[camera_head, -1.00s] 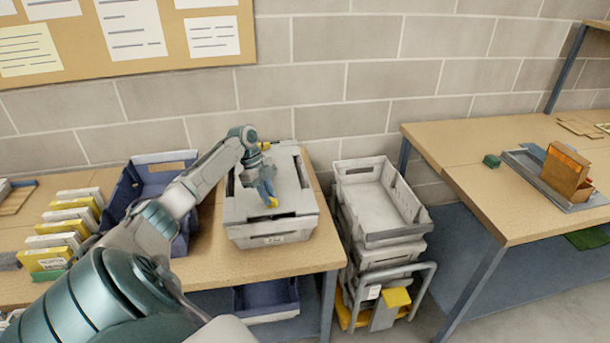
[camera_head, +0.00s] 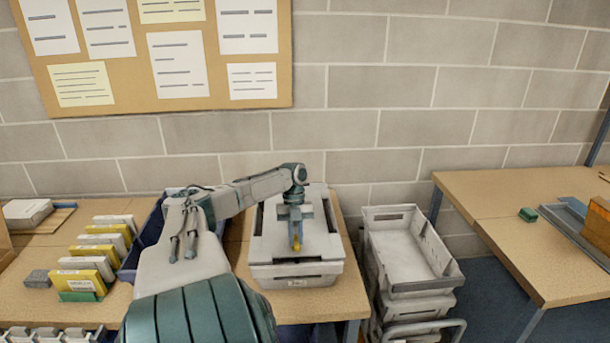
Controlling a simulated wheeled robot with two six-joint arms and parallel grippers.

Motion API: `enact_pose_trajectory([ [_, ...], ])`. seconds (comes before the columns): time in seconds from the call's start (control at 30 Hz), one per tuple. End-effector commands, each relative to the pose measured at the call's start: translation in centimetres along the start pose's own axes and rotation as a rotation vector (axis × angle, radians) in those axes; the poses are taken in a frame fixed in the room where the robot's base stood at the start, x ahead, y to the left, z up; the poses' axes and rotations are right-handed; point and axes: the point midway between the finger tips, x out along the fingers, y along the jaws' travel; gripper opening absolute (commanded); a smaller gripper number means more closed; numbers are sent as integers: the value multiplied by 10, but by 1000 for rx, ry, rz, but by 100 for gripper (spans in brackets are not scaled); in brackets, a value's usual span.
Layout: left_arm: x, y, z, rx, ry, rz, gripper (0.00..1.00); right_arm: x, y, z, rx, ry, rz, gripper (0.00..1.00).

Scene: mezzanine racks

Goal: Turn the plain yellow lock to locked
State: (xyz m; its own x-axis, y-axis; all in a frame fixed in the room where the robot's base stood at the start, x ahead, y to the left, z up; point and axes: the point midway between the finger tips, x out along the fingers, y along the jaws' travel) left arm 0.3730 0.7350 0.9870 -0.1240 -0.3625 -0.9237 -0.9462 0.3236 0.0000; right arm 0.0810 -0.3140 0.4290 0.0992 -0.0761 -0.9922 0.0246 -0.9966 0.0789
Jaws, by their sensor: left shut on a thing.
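My left gripper (camera_head: 295,236) points down over the case and is shut on the yellow lock. The fingers cover most of the lock, so I cannot tell which way it is turned. The far part of the case top is partly hidden by my left arm. My right gripper is not in view.
A blue bin (camera_head: 150,238) stands left of the case, partly behind my arm. Yellow and white boxes (camera_head: 92,262) stand in a row further left. Stacked grey crates (camera_head: 405,250) are right of the table. Another table (camera_head: 500,200) is at the right.

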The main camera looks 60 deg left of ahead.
Motion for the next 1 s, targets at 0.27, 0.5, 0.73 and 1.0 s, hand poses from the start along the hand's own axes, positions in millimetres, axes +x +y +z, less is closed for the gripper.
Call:
enact_pose_trajectory([
  [0.27, 0, 7, 1, 39, 0, 17, 0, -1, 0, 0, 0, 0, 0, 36],
  [0.5, 0, 8, 1, 43, 0, 18, 0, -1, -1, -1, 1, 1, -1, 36],
  [0.73, 0, 8, 1, 42, 0, 18, 30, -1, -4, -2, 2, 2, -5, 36],
  [1.0, 0, 8, 1, 42, 0, 18, 36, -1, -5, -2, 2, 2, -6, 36],
])
